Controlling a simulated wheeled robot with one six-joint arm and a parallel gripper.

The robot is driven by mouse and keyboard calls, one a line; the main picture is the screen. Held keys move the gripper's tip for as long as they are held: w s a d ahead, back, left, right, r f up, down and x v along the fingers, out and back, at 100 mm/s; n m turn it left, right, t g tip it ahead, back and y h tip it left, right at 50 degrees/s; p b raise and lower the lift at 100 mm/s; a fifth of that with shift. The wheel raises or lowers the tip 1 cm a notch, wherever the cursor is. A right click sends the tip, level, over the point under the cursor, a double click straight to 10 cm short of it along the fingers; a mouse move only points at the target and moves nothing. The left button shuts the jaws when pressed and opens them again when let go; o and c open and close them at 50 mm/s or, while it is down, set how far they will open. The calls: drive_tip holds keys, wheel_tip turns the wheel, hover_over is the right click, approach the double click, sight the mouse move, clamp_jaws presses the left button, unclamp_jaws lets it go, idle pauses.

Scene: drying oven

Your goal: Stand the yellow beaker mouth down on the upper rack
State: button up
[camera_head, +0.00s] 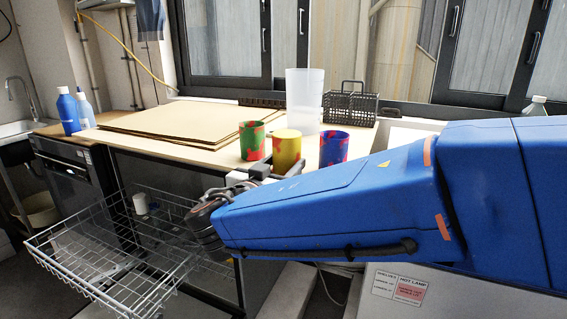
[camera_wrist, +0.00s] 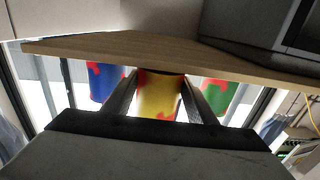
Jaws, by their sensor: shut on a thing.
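The yellow beaker (camera_head: 287,152) with red patches stands on the bench top, between a green and a blue beaker. Its top looks flat and closed, so it seems mouth down. My gripper (camera_head: 258,173) reaches it from the front at bench height. In the wrist view, which is upside down, my gripper (camera_wrist: 160,84) has one finger on each side of the yellow beaker (camera_wrist: 158,98) and is shut on it. A wire rack (camera_head: 105,283) sticks out of the open oven below, at left. Whether it is the upper rack is hard to tell.
The green beaker (camera_head: 252,141) and blue beaker (camera_head: 335,148) stand close on either side, mouth up. A tall clear container (camera_head: 304,95) and a black basket (camera_head: 350,108) stand behind. Brown sheets (camera_head: 175,122) lie at left. A small white cup (camera_head: 140,203) shows near the rack.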

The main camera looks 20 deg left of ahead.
drive_tip(key=shift+f, duration=0.25)
idle(0.3)
drive_tip(key=o, duration=1.1)
drive_tip(key=shift+o, duration=0.2)
drive_tip(key=s+a, duration=0.1)
drive_tip(key=s, duration=1.6)
drive_tip(key=shift+s+a, duration=0.15)
drive_tip(key=shift+a, duration=0.05)
